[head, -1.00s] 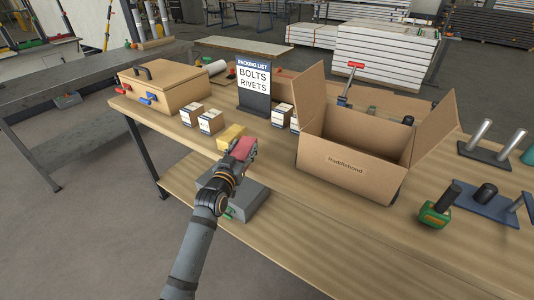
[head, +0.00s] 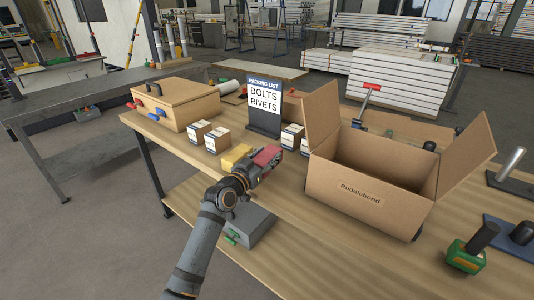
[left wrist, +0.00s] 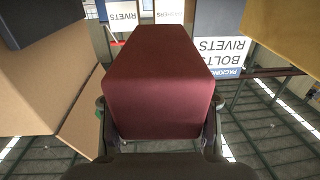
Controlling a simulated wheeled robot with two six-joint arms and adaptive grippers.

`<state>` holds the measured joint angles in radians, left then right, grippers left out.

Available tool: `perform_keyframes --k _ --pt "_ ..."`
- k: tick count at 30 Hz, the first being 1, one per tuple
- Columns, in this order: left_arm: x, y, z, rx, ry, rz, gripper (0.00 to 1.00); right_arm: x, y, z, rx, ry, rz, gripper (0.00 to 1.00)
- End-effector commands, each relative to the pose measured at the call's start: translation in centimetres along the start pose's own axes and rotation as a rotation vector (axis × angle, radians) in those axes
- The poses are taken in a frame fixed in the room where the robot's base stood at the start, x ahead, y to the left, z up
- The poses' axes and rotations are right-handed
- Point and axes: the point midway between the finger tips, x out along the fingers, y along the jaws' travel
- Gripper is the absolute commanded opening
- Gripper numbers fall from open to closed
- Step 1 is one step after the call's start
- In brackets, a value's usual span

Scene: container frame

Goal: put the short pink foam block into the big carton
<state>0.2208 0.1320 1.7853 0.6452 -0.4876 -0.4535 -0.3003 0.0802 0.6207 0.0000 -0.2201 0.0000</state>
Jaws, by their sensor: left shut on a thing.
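The short pink foam block (head: 266,155) is held in my left gripper (head: 250,172), above the table left of the big carton. In the left wrist view the block (left wrist: 160,85) looks dark red and fills the middle, with a gripper finger on each side. The big carton (head: 345,195), labelled Huddlebond, stands on the table with its flaps open. Its inside shows partly and no thing can be made out in it. My right gripper is not in view.
A yellow block (head: 235,157) lies just left of the held block. Small boxes (head: 217,139) and a packing list sign (head: 264,105) reading bolts and rivets stand behind. A wooden case (head: 175,103) is at the back left. A green-and-black tool (head: 467,253) lies right of the carton.

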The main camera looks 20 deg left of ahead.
Motion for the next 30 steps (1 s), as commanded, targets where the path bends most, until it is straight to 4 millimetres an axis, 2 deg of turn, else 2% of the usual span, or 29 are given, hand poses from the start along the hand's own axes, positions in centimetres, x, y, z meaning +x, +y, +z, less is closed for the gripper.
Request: perform_keyframes --k 1,6,20,21,26,30 --pt "0.0 0.0 1.4 -0.002 -0.002 0.001 0.37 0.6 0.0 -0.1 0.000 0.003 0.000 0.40" --pt "0.0 0.0 3.3 -0.001 0.001 -0.002 0.37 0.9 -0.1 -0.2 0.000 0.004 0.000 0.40" --pt "0.0 0.0 4.0 -0.001 0.002 -0.002 0.37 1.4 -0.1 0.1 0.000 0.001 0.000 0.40" --pt "0.0 0.0 4.0 -0.001 0.002 -0.002 0.52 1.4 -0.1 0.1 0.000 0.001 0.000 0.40" --pt "0.0 0.0 3.9 -0.001 0.001 -0.002 0.73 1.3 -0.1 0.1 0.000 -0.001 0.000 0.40" --pt "0.0 0.0 3.9 -0.001 0.001 -0.002 0.73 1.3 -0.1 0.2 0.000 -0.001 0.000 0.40"
